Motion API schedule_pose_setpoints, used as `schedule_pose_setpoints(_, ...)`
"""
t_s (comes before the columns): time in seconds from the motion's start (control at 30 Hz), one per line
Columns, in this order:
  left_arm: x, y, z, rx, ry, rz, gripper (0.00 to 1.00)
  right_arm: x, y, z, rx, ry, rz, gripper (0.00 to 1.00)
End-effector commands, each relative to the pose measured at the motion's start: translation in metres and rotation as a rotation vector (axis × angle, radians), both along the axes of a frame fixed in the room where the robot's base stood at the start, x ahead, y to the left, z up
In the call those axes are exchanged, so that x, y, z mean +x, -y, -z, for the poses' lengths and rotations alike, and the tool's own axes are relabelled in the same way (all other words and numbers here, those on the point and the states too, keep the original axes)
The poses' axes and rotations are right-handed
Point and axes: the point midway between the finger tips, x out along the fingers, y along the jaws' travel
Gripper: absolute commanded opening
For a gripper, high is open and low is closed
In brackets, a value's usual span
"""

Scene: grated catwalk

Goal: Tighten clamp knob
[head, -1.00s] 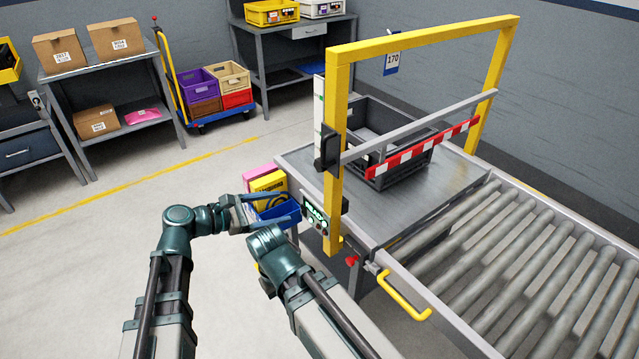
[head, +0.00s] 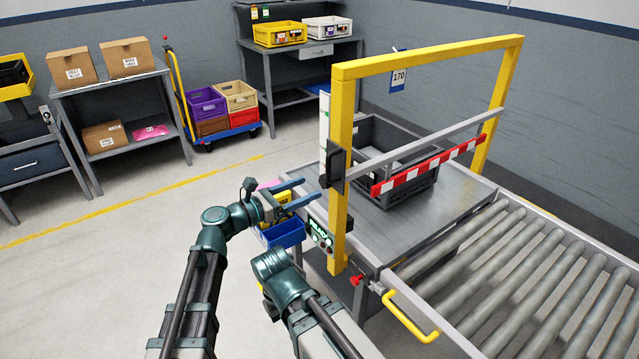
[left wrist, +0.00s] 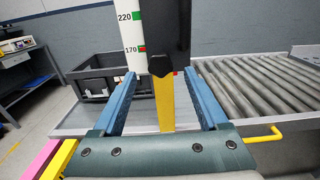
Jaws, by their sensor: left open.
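The clamp knob (head: 324,181) is a small black knob on the side of a black clamp block (head: 335,165), on the left post of the yellow frame (head: 342,120). In the left wrist view the knob (left wrist: 161,65) is dark and faceted, at the lower end of the block (left wrist: 168,28). My left gripper (head: 308,190) is open, its blue fingers pointing at the knob from the left. In the left wrist view the knob appears between the fingertips (left wrist: 160,76), which look short of it. My right gripper is not visible; only part of that arm shows.
A white scale (left wrist: 133,40) marked 220 and 170 stands beside the block. A grey crossbar (head: 425,146) and red-white strip (head: 430,165) span the frame above a dark crate (head: 410,193). A blue bin (head: 284,233) and READY panel (head: 321,232) sit below my left gripper.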

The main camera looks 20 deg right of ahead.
Motion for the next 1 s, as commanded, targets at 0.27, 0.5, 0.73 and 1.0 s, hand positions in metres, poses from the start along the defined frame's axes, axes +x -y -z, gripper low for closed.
schedule_pose_setpoints(0.27,0.015,0.039,0.000,0.000,0.000,0.001,0.76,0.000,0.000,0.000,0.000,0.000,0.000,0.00)
schedule_pose_setpoints(0.5,0.018,0.049,0.000,0.001,0.000,0.000,0.76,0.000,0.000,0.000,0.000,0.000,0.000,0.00)
schedule_pose_setpoints(0.73,0.018,0.049,0.000,0.001,0.000,0.000,0.76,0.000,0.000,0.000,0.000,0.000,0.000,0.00)
schedule_pose_setpoints(1.0,0.018,0.049,0.000,0.001,0.000,0.000,0.31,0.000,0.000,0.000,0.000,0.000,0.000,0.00)
